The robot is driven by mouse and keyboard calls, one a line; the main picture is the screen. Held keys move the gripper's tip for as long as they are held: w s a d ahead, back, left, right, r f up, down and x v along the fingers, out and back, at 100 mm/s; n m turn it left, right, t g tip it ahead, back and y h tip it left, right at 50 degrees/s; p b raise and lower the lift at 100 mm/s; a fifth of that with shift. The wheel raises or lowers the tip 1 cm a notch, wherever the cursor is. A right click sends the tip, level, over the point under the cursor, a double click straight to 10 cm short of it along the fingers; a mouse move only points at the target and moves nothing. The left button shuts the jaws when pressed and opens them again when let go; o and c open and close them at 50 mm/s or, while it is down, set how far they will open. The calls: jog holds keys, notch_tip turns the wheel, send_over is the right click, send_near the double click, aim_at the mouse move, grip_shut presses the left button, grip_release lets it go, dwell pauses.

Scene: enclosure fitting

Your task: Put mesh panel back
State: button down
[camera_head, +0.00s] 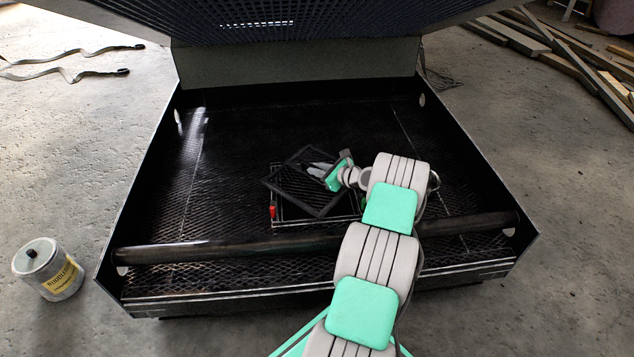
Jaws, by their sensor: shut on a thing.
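The mesh panel (308,198) is a small dark framed square, tilted and turned askew. My gripper (328,176), grey and green, is shut on its upper right side. The panel is held over a dark rectangular opening or frame (318,222) in the mesh floor of the black enclosure (160,195). The panel hides much of this frame, and I cannot tell whether the two touch. A small red part (272,211) shows at the frame's left front corner.
A dark round bar (210,253) crosses the enclosure near its front. A raised lid with a grille (300,30) hangs over the back. A paint can (48,268) stands outside at left, straps (70,65) lie behind it, and planks (560,50) lie at the back right.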

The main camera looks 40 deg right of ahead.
jog(key=shift+d+f+b, duration=0.2)
jog(key=shift+f+b, duration=0.85)
jog(key=shift+f, duration=0.55)
jog(key=shift+f, duration=0.25)
jog(key=c, duration=1.9)
grip_release()
jog(key=shift+f, duration=0.2)
jog(key=o, duration=0.4)
jog(key=shift+o, duration=0.2)
